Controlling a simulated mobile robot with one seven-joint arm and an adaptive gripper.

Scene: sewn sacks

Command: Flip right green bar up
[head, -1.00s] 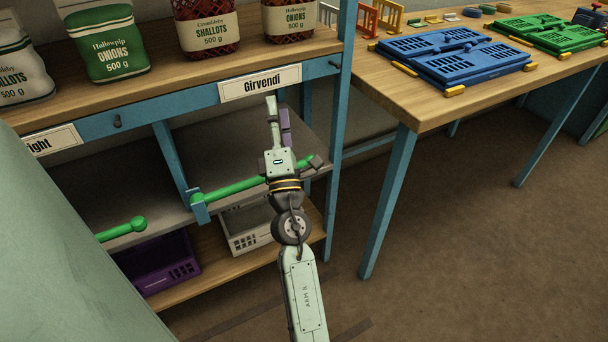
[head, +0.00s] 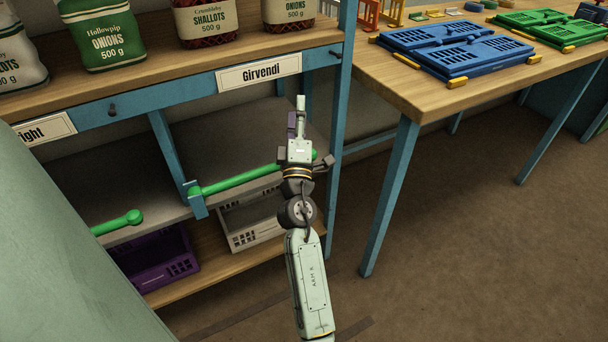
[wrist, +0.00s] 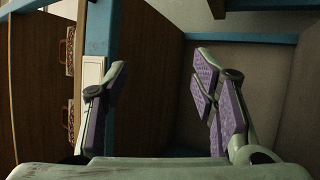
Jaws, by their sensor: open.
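The right green bar (head: 240,179) lies across the front of the shelf bay under the "Girvendi" label (head: 258,76). Its left end sits by a blue bracket, and its right end shows just right of my gripper's wrist. My gripper (head: 297,122) is in front of the bay's right part, pointing inward above the bar. In the wrist view its two purple-padded fingers (wrist: 160,105) are spread apart with nothing between them. The bar does not show in the wrist view. The wrist hides part of the bar's right end in the head view.
A left green bar (head: 118,223) fronts the neighbouring bay. A blue post (head: 338,120) stands close to the right of my gripper. Sacks stand on the wooden shelf above. A white crate (head: 250,226) and a purple crate (head: 160,262) sit below. The bay looks empty.

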